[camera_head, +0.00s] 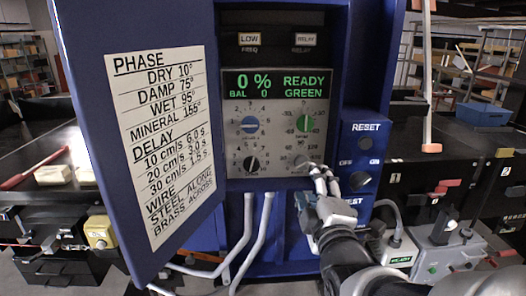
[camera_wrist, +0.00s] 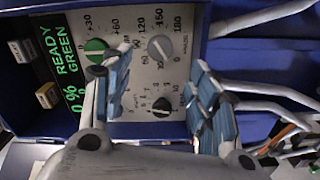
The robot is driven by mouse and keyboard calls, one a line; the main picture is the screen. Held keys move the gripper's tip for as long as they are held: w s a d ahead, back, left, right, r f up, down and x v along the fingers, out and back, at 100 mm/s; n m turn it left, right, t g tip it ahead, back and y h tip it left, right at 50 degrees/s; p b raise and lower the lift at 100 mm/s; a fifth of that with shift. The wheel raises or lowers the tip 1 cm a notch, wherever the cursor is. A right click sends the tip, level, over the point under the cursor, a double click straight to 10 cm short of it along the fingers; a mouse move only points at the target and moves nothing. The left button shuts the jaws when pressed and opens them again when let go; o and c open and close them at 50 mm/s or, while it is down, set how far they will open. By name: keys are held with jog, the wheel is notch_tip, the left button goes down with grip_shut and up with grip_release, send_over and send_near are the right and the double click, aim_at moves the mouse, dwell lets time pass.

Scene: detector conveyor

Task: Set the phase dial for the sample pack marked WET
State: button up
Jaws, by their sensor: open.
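The control panel (camera_head: 276,100) has a display reading 0 %, BAL 0, READY GREEN. Its knobs are blue (camera_head: 250,124), green (camera_head: 304,123), black (camera_head: 251,164) and grey (camera_head: 301,164). The wrist view, turned sideways, shows the grey knob (camera_wrist: 160,48) with degree marks about it; its exact setting is too small to read. My gripper (camera_head: 323,176) is open beside the panel's lower right. In the wrist view my gripper (camera_wrist: 161,72) has its fingers apart on either side of the grey knob's line; contact cannot be told. The blue knob is hidden there. The chart (camera_head: 165,140) lists WET 95°.
The open blue door (camera_head: 75,30) carries the chart at the left. A RESET box (camera_head: 365,150) stands right of the panel. Grey pipes (camera_head: 262,235) run below. Pale blocks (camera_head: 53,175) lie on the left belt; their markings are not readable.

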aim_at(303, 164)
jog(key=w, duration=0.8)
jog(key=shift+w+p, duration=0.35)
jog(key=shift+c, duration=0.3)
jog(key=c, duration=1)
